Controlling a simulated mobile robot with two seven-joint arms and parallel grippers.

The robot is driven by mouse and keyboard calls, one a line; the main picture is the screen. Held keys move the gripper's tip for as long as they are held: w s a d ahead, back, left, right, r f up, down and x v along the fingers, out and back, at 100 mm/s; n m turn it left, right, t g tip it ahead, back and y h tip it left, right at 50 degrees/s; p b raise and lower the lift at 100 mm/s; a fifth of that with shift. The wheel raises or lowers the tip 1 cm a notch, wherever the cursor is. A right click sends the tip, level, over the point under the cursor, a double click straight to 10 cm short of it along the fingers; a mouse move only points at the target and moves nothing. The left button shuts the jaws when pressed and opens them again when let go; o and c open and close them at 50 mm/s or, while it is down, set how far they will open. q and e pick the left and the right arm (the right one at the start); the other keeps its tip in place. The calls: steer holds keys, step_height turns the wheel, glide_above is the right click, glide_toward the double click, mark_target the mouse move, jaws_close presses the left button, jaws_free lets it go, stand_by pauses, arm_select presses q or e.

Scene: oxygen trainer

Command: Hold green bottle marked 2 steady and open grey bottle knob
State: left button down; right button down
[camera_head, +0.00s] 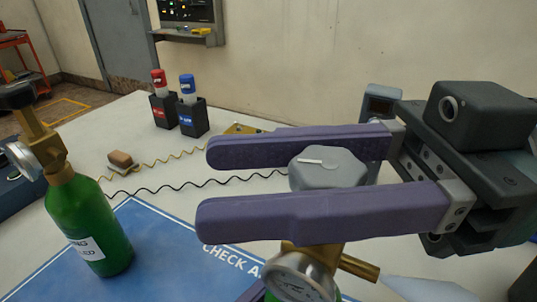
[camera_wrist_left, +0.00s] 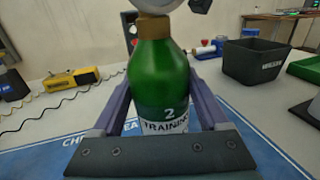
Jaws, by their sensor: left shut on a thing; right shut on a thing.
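The grey bottle knob (camera_head: 327,168) is faceted with a light pointer mark on top. My right gripper (camera_head: 206,186) is shut on the knob, its purple fingers along two opposite sides and reaching past it.
Another green bottle (camera_head: 88,226) with a brass valve stands at the left on the blue mat (camera_head: 155,235). Red and blue markers stand in black holders (camera_head: 192,117) behind. A black bin (camera_wrist_left: 256,64) and a yellow device (camera_wrist_left: 74,79) show in the left wrist view.

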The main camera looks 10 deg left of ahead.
steer(key=shift+s+n+g+h, duration=0.2)
steer(key=shift+n+g+h, duration=0.3)
steer(key=shift+n+g, duration=0.75)
steer(key=shift+d+g, duration=0.1)
steer(key=shift+g, duration=0.25)
steer(key=shift+c, duration=2.2)
jaws_free()
steer(key=v, duration=1.2)
steer(key=shift+r, duration=0.1)
arm_select(q)
jaws_free()
